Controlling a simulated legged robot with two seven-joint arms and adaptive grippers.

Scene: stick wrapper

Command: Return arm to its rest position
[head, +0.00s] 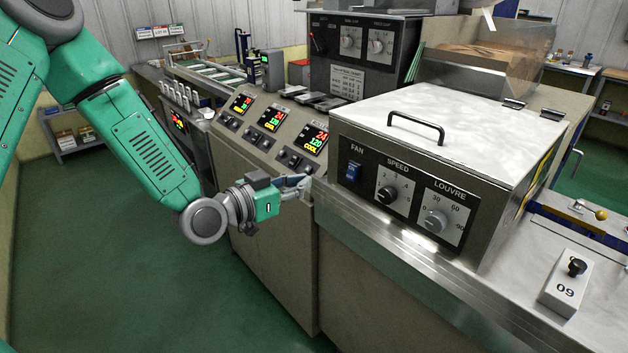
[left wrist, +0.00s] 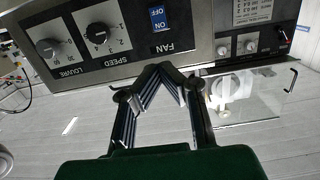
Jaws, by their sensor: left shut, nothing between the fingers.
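My left arm comes in from the left in the head view, and its gripper (head: 300,187) is beside the left end of the control box (head: 345,210) with the fan switch (head: 353,173). The gripper is shut and empty. In the left wrist view the two fingers (left wrist: 165,72) meet at the tips, just below the panel edge in the picture, near the blue fan switch (left wrist: 158,18). I cannot tell whether the fingers touch the panel. The speed knob (head: 390,190) and louvre knob (head: 435,221) are to the right. My right gripper is not in view.
A panel with three lit displays (head: 272,119) stands behind and left of the gripper. The box has a metal lid with a black handle (head: 416,127). Green floor (head: 110,270) is open at lower left.

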